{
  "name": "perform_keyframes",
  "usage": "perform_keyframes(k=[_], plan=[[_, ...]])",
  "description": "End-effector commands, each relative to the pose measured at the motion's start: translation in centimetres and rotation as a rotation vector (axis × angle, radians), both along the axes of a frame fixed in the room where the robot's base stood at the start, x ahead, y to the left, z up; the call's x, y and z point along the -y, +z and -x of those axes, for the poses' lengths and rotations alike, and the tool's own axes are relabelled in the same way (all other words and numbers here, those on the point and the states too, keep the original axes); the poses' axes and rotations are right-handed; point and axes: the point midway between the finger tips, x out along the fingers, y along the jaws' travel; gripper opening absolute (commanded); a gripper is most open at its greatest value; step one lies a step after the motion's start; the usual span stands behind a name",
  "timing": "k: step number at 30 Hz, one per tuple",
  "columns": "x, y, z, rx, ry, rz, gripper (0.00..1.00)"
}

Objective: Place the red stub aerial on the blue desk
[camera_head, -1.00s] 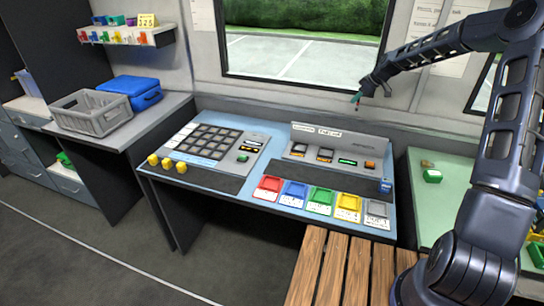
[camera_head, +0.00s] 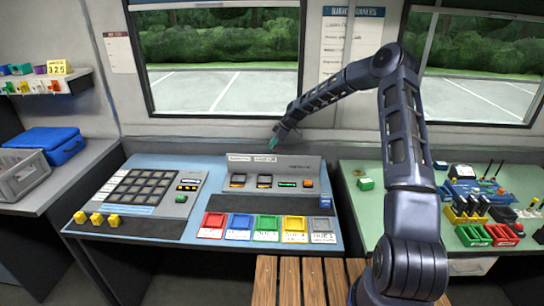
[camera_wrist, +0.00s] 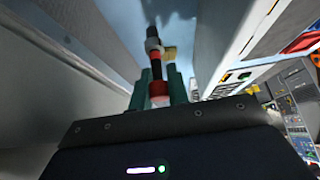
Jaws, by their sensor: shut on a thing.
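The blue desk (camera_head: 180,160) stands in the middle of the head view, with consoles and trays on its top. My gripper (camera_head: 273,143) is above the back of the desk, near the upper edge of the grey radio console. In the wrist view its two teal fingers (camera_wrist: 157,88) are shut on a slim piece with red, white and black bands, which I take as the red stub aerial (camera_wrist: 158,75). The aerial's dark end points away from the palm. In the head view the aerial is too small to make out.
The grey radio console (camera_head: 270,172) and the keypad console (camera_head: 150,190) take up much of the desk. Coloured trays, including a red tray (camera_head: 212,226), line its front right. A green bench (camera_head: 365,220) with parts stands at the right. A wooden slatted seat (camera_head: 290,280) is in front.

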Motion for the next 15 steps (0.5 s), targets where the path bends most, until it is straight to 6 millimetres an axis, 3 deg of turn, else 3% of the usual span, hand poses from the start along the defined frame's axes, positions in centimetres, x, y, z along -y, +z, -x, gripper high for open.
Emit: perform_keyframes(k=[3, 11, 15], plan=[[0.0, -1.7, 0.0, 0.000, 0.000, 0.000, 0.00], [0.0, -3.2, 0.1, -0.001, 0.000, 0.000, 0.00], [0.0, -5.0, 0.1, -0.001, 0.000, 0.000, 0.00]])
